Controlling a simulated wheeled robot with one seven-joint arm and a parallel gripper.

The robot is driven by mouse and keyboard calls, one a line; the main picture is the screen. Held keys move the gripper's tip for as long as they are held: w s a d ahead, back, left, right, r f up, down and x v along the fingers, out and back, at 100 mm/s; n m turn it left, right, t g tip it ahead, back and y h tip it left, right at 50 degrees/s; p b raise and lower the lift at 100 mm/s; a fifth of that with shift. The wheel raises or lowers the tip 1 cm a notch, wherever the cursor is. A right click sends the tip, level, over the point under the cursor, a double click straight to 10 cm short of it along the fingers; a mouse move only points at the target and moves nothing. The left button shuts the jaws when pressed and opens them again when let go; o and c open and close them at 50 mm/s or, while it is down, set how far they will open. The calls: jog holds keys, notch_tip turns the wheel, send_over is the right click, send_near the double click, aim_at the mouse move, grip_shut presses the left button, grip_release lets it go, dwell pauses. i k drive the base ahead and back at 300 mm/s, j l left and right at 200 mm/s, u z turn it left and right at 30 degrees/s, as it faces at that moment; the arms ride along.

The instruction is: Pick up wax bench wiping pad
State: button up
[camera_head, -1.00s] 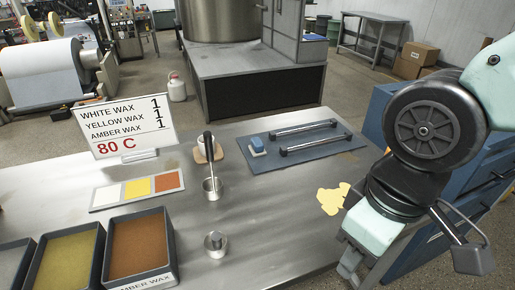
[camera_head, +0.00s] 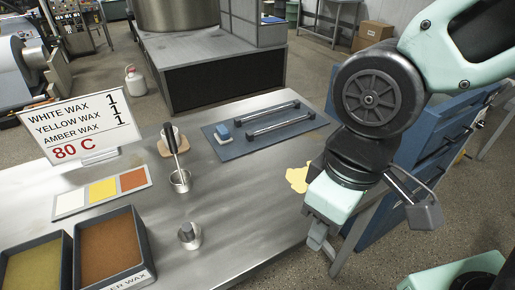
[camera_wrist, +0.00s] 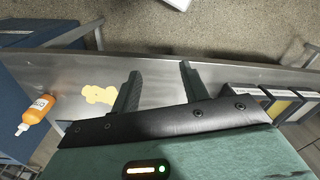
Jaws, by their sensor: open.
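My gripper (camera_head: 320,243) is at the bench's right edge, well apart from the pad. In the wrist view my gripper (camera_wrist: 160,80) is open, with nothing between its fingers. The pad is not seen there.
Two bars with handles (camera_head: 272,119) lie beside the pad. A metal cup with a dark-handled tool (camera_head: 180,180), a small metal pot (camera_head: 189,235), wax trays (camera_head: 110,248) and a sign (camera_head: 82,125) stand on the bench. The wrist view shows an orange bottle (camera_wrist: 37,109).

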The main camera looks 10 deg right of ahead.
aim_at(223, 135)
jog(key=i+u, duration=0.2)
jog(key=u, duration=0.2)
jog(key=i+l+u, duration=0.2)
jog(key=u, duration=0.15)
jog(key=i+l+u, duration=0.15)
jog(key=u, duration=0.25)
jog(key=i+l+u, duration=0.15)
jog(key=u, duration=0.25)
